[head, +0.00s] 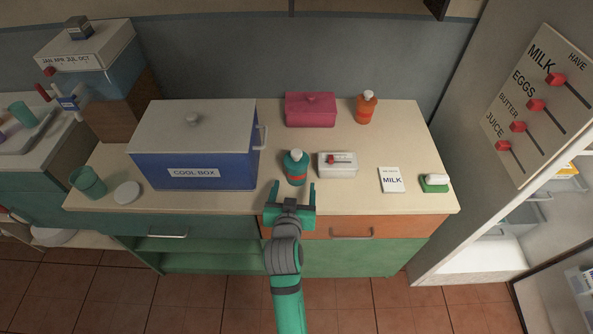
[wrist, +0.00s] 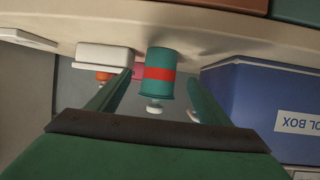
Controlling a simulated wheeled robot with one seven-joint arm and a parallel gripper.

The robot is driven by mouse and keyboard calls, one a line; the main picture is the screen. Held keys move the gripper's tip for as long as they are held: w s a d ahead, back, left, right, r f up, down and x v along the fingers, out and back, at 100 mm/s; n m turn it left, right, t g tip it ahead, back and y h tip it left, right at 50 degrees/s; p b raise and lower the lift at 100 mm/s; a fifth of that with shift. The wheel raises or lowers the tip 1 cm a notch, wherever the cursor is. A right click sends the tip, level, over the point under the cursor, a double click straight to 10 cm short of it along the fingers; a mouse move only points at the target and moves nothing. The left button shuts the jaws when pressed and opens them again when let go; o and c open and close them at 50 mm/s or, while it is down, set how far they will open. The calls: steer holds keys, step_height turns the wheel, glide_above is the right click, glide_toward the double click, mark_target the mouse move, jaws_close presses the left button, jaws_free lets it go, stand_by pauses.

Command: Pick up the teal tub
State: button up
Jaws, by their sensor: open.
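The teal tub (head: 295,168), with a red band and a white cap, stands upright near the counter's front edge, between the blue cool box and a small white box. My gripper (head: 293,190) is open and empty just in front of it, with its two fingers pointing towards it. In the wrist view, which is upside down, the tub (wrist: 158,58) shows between the open fingers of my gripper (wrist: 160,80). I cannot tell how far the fingertips reach along its sides.
The blue cool box (head: 193,170) stands to the left, the white box (head: 338,170) close on the right. Behind are a pink box (head: 310,112) and an orange bottle (head: 367,110). A milk card (head: 391,180) and a green-and-white item (head: 434,184) lie right. A teal cup (head: 88,184) stands far left.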

steer(key=x, duration=1)
steer(key=c, duration=1.2)
steer(key=shift+c, duration=0.6)
steer(key=shift+r, duration=0.1)
